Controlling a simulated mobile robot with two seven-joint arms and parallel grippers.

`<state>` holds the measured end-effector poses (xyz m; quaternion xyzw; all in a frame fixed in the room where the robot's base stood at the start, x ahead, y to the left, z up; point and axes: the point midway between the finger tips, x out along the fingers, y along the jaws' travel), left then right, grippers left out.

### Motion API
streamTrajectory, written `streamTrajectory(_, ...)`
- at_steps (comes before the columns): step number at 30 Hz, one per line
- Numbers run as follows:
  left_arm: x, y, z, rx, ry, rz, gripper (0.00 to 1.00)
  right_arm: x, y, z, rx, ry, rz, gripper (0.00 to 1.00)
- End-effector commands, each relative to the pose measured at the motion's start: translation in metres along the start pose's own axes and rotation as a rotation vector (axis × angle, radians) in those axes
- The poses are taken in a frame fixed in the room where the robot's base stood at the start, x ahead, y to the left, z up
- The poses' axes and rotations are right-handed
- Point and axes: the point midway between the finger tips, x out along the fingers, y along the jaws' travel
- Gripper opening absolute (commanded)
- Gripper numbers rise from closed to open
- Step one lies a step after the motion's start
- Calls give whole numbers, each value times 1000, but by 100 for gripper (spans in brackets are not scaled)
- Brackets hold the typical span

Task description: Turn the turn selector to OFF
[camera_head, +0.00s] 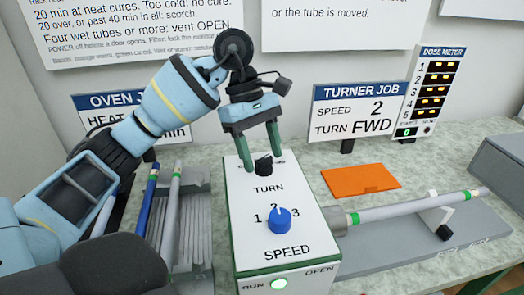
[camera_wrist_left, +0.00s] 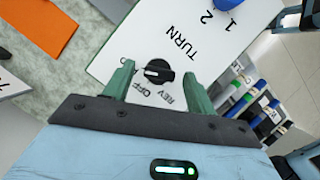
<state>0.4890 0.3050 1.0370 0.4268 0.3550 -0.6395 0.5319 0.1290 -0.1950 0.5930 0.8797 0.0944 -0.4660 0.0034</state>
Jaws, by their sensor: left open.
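The turn selector is a black knob (camera_head: 264,165) at the far end of the white, green-trimmed control box (camera_head: 245,215), above the word TURN. In the left wrist view the knob (camera_wrist_left: 160,70) has a white mark pointing left, towards a partly hidden label ending in D. OFF and REV are printed beside it, on the gripper's side. My left gripper (camera_head: 262,156) is open, its green fingers pointing down on either side of the knob. In the wrist view its fingertips (camera_wrist_left: 157,76) flank the knob with gaps; contact is not visible. My right gripper is not in view.
A rod (camera_head: 410,208) extends to the right. An orange sheet (camera_head: 360,179) lies behind it. A TURNER JOB sign (camera_head: 352,110) reads speed 2, turn FWD. Rods lie in a grey rack (camera_head: 197,225) left.

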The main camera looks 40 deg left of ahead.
Motion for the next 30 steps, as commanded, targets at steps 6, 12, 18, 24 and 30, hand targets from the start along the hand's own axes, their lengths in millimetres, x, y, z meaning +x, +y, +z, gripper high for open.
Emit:
streamTrajectory(6, 1, 0, 0, 0, 0, 0, 56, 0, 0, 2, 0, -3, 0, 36)
streamTrajectory(12, 1, 0, 0, 1, 0, 0, 37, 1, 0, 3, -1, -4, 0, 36)
streamTrajectory(18, 1, 0, 0, 1, 0, 0, 12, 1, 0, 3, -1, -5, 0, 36)
streamTrajectory(24, 1, 0, 0, -11, 0, 4, 12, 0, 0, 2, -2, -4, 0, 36)
streamTrajectory(30, 0, -1, 0, -76, 2, 32, 12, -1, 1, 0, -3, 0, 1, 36)
